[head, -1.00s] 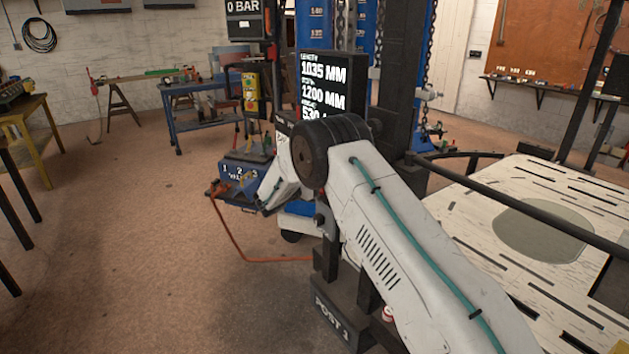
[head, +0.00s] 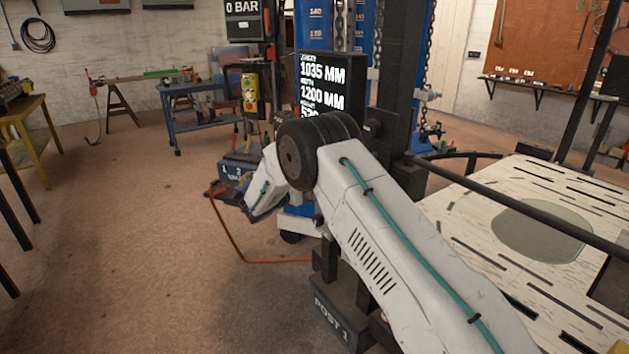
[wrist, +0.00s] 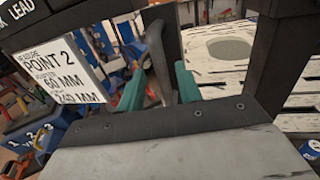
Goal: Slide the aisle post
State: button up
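A dark post base (head: 335,318) lettered POST 1 stands on the floor at the lower middle of the head view, partly behind my arm. Which post is the aisle post, I cannot tell from lettering. In the wrist view, my gripper (wrist: 160,88) shows two teal fingers set apart. A dark curved bar (wrist: 158,62) stands between them, with thin gaps at its sides; contact is not clear. Dark uprights rise on both sides of it. In the head view my gripper is hidden or too unclear to make out.
A display (head: 325,85) reads 1035 MM and 1200 MM. A slotted pale table (head: 480,220) with a dark rail fills the right. A blue numbered box (head: 238,170) and an orange cable (head: 232,238) lie left of my arm. The wrist view shows a POINT 2 sign (wrist: 55,68).

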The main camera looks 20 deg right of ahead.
jog(key=v, duration=0.3)
jog(key=shift+s+a, duration=0.1)
jog(key=shift+a, duration=0.15)
jog(key=s+d+f+m+g+y, duration=0.1)
jog(key=s+d+m+g, duration=0.1)
jog(key=s+m+g, duration=0.35)
jog(key=s+d+f+m+g+y, duration=0.1)
jog(key=s+d+m+g, duration=0.1)
jog(key=s, duration=0.6)
jog(key=s+r+m+y, duration=0.4)
jog(key=s+r+m, duration=0.1)
jog(key=s, duration=1)
jog(key=s+a+r+m+y, duration=0.1)
jog(key=s+r+m+y, duration=0.4)
jog(key=s, duration=0.9)
jog(key=s+a+r+m+y, duration=0.1)
jog(key=s+r+m+y, duration=0.4)
jog(key=s+r, duration=0.5)
jog(key=shift+s+m+t, duration=0.35)
jog(key=shift+s+m, duration=0.1)
jog(key=shift+s, duration=2.4)
